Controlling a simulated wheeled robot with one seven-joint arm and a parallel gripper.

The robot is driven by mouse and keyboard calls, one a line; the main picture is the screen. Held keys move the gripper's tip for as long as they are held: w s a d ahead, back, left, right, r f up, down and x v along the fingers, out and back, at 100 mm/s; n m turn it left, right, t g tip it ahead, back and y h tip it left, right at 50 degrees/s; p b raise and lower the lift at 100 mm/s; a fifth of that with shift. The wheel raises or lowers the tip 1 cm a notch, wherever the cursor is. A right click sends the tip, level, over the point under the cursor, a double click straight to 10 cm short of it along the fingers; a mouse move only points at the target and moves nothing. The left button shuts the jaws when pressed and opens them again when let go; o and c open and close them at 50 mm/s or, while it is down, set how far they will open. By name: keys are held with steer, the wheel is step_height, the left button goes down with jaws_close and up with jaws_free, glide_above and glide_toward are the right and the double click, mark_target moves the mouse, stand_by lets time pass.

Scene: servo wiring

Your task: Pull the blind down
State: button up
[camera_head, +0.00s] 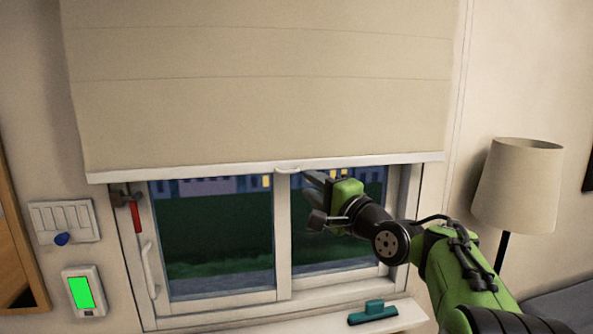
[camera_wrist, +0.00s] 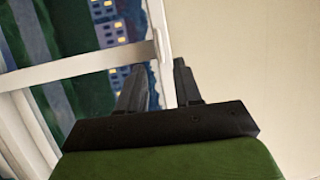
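The beige blind (camera_head: 265,80) hangs over the upper part of the window, and its lower edge carries a white bottom bar (camera_head: 210,172). A small pale pull tab (camera_head: 288,170) sits at the middle of this bar. My gripper (camera_head: 312,178) is just right of the tab, at about bar height, pointing left. In the wrist view my gripper (camera_wrist: 160,70) has its two dark fingers apart, with nothing held between them. The bottom bar (camera_wrist: 156,15) and the blind's fabric (camera_wrist: 260,60) show beyond the fingertips. I cannot tell whether a finger touches the bar.
The window frame (camera_head: 283,235) stands behind my gripper. A teal squeegee (camera_head: 373,313) lies on the sill. A red-handled lever (camera_head: 136,214) and a white window handle (camera_head: 150,270) are at left. A floor lamp (camera_head: 520,185) stands at right, near my arm.

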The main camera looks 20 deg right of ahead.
mark_target(290, 172)
steer(key=x, duration=0.1)
steer(key=p+x, duration=0.1)
steer(key=x, duration=0.3)
steer(key=shift+w+a+r, duration=0.1)
steer(key=shift+a+r, duration=0.05)
steer(key=shift+a, duration=0.25)
steer(key=shift+w+d, duration=0.1)
steer(key=shift+w, duration=0.3)
steer(key=shift+s, duration=0.1)
steer(key=shift+c, duration=1)
jaws_close()
